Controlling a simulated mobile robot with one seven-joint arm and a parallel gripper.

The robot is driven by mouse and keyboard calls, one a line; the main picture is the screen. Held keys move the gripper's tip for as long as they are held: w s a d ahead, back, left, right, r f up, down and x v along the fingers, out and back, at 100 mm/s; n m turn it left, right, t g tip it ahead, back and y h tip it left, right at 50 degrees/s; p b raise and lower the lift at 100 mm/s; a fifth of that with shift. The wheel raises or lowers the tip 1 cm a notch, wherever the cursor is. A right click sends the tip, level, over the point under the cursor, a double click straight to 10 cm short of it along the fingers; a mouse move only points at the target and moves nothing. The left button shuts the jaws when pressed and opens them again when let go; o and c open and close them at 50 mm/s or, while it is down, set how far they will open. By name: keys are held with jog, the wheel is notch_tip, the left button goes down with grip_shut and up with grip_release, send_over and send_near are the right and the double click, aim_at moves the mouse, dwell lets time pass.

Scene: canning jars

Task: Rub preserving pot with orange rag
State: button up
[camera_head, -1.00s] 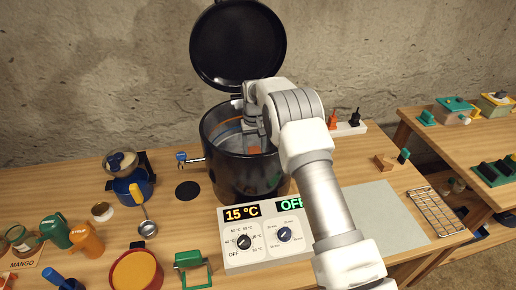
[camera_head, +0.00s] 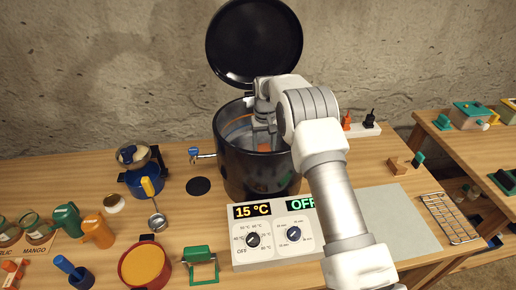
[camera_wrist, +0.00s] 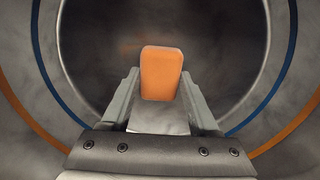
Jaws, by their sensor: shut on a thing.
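The preserving pot (camera_head: 255,168) is large and black, with its black lid (camera_head: 253,43) raised behind it. My gripper (camera_head: 264,140) reaches down inside the pot. In the wrist view my gripper (camera_wrist: 160,92) is shut on the orange rag (camera_wrist: 161,72), a rounded block shape between the fingers. The rag shows in the head view as a small orange patch (camera_head: 264,148) inside the pot. The pot's grey inner wall carries a blue and an orange ring in the wrist view. A faint orange smear lies left of the rag. I cannot tell whether the rag touches the pot.
A control panel (camera_head: 275,237) reading 15 °C and OFF stands in front of the pot. A tap (camera_head: 200,155) sticks out at its left. Jars, a red pan (camera_head: 145,266) and a ladle (camera_head: 157,220) lie to the left. A wire rack (camera_head: 448,218) is at right.

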jog(key=shift+w+d+r, duration=0.1)
jog(key=shift+w+d, duration=0.1)
jog(key=shift+d, duration=0.75)
jog(key=shift+s+d+b, duration=0.15)
jog(key=shift+s+b, duration=0.25)
jog(key=shift+s, duration=0.35)
jog(key=shift+s+a+f, duration=0.1)
jog(key=shift+s+a, duration=0.05)
jog(key=shift+a, duration=0.7)
jog(key=shift+s+a+f, duration=0.1)
jog(key=shift+s+a, duration=0.1)
jog(key=shift+a, duration=0.6)
jog(key=shift+s+a+f, duration=0.1)
jog(key=shift+s+a, duration=0.05)
jog(key=shift+a, duration=0.7)
jog(key=shift+d, duration=0.1)
jog(key=shift+w+d+r, duration=0.1)
jog(key=shift+w+d, duration=0.15)
jog(key=shift+d, duration=1)
jog(key=shift+w+d, duration=0.25)
jog(key=shift+d, duration=0.95)
jog(key=shift+r+p, duration=1.45)
jog(key=shift+r, duration=1.6)
